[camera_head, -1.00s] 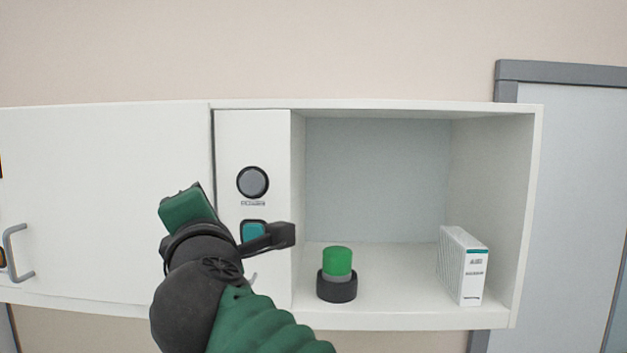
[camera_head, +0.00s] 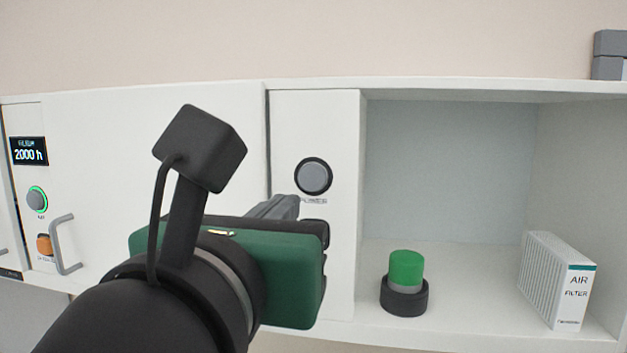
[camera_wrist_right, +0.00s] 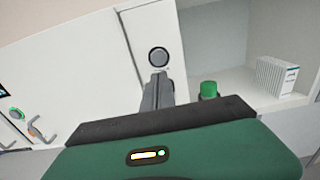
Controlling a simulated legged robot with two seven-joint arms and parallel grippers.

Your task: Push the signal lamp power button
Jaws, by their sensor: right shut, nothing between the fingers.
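A round grey button (camera_head: 313,177) with a dark ring sits on a white panel, with lettering that reads "POWER" below it. It also shows in the right wrist view (camera_wrist_right: 159,57). My right gripper (camera_head: 288,205) is shut and empty, its fingers pointing at the panel just below and left of the button. In the right wrist view the fingertips (camera_wrist_right: 158,77) appear just under the button; whether they touch the panel I cannot tell. A green signal lamp (camera_head: 406,267) on a black base stands on the open shelf to the right. My left gripper is not in view.
A white air filter box (camera_head: 556,280) stands on the shelf. A cabinet door handle (camera_head: 64,245), display (camera_head: 29,151) and green-ringed button (camera_head: 37,199) are at the left.

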